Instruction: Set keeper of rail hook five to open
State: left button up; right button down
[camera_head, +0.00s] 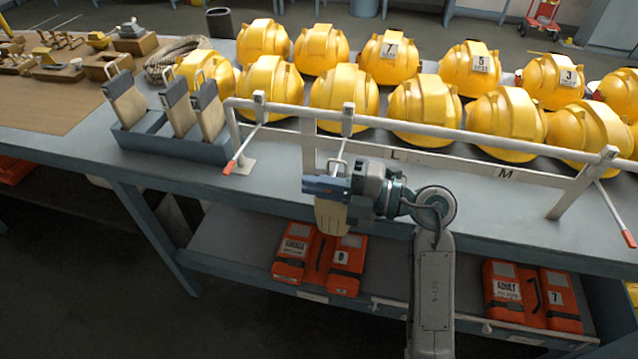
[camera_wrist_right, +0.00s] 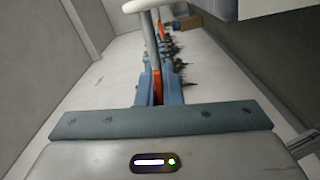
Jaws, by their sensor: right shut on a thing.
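A white rail (camera_head: 430,128) stands along the front of the bench on posts. Three thin white rods with red tips show on it: a left rod (camera_head: 244,144), a middle rod (camera_head: 343,143) and a right rod (camera_head: 609,199). My right gripper (camera_head: 325,186) is shut at the lower end of the middle rod. In the right wrist view, the rod's orange-red end (camera_wrist_right: 157,84) lies between the fingers. A tan piece (camera_head: 331,217) shows just below the gripper; its upper part is hidden. No hook numbers are readable. My left gripper is out of view.
Several yellow helmets (camera_head: 355,91) stand behind the rail. A blue-grey rack (camera_head: 165,141) with tan, dark-topped pieces stands left of it. Orange cases (camera_head: 347,267) lie on the lower shelf. Open floor lies in front of the bench at lower left.

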jog(key=shift+f+n, duration=0.2)
jog(key=shift+n, duration=0.4)
jog(key=c, duration=1.6)
grip_release()
jog(key=shift+s+d, duration=0.1)
jog(key=shift+d, duration=0.05)
jog(key=shift+s+d+f+b, duration=0.1)
jog(key=shift+s+d+b, duration=0.05)
jog(key=shift+d+b, duration=0.4)
jog(key=shift+b+v, duration=1.5)
jog(key=shift+v, duration=3.2)
jog(key=shift+r, duration=0.25)
